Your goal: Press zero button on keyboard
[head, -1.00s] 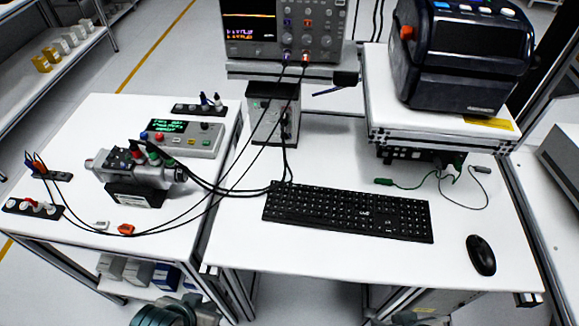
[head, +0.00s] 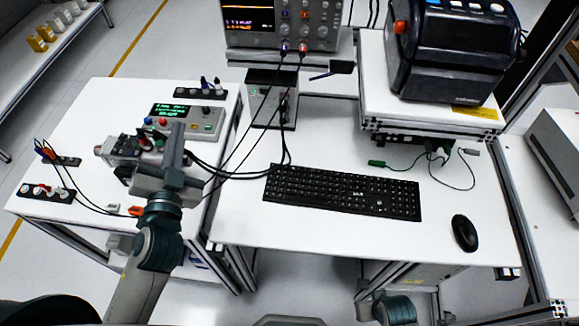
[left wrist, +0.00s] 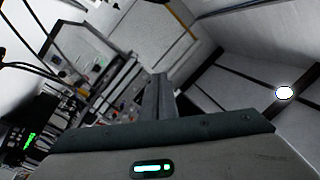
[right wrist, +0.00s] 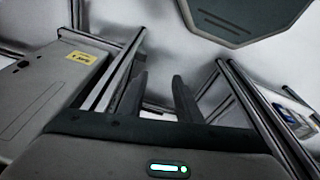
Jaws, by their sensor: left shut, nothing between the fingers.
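The black keyboard (head: 342,192) lies flat on the white right-hand table, and nothing covers its keys. The single zero key is too small to make out. My left gripper (head: 177,130) is raised over the left table, in front of the motor unit and to the left of the keyboard, apart from it. Its fingers are together and empty, and they also show closed in the left wrist view (left wrist: 160,80). In the right wrist view my right gripper (right wrist: 158,79) has its two fingers apart with nothing between them. The keyboard does not show in either wrist view.
A black mouse (head: 465,233) lies right of the keyboard. Black cables run from the motor unit (head: 120,148) towards the keyboard's upper left. An oscilloscope (head: 283,22) and a black printer (head: 455,50) stand behind. The tabletop in front of the keyboard is clear.

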